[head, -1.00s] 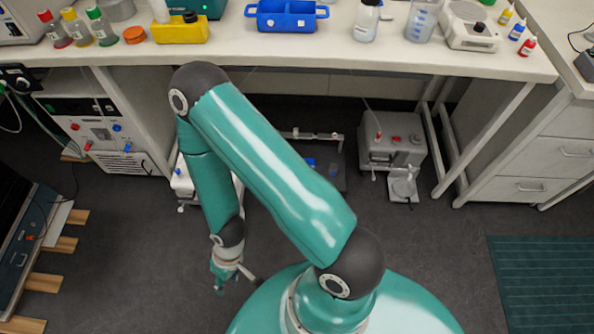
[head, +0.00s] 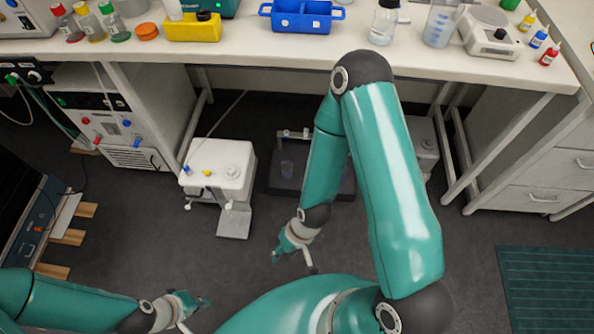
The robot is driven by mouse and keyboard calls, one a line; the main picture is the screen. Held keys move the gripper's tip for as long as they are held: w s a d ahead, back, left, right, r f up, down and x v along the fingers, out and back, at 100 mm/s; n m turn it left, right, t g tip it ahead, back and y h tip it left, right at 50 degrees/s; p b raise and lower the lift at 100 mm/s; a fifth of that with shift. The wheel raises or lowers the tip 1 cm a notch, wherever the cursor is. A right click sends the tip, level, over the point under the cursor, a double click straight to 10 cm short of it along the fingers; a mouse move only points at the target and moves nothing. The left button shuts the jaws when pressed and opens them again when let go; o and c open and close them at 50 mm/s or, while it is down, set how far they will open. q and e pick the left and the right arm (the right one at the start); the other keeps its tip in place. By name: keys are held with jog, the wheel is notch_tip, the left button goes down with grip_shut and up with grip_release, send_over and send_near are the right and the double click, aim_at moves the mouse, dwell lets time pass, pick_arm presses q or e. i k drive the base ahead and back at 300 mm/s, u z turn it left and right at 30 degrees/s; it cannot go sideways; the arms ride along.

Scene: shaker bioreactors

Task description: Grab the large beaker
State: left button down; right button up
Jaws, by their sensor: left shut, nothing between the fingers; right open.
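The large beaker (head: 441,25) is a clear, bluish graduated vessel standing upright on the white bench at the upper right, between a bottle and a white device. My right gripper (head: 294,258) hangs low over the floor in the middle, open and empty, well below and left of the beaker. My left gripper (head: 196,314) is at the bottom left edge of the view, shut and empty, far from the beaker. Neither gripper touches anything.
A capped bottle (head: 384,22) stands just left of the beaker, and a white balance-like device (head: 490,35) just right. A blue rack (head: 302,16) and yellow block (head: 192,28) are further left. The bench front edge (head: 300,62) lies between my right gripper and the beaker.

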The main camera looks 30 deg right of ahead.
aim_at(287, 167)
jog(key=z, duration=0.05)
jog(key=i, duration=0.95)
jog(key=u, duration=0.1)
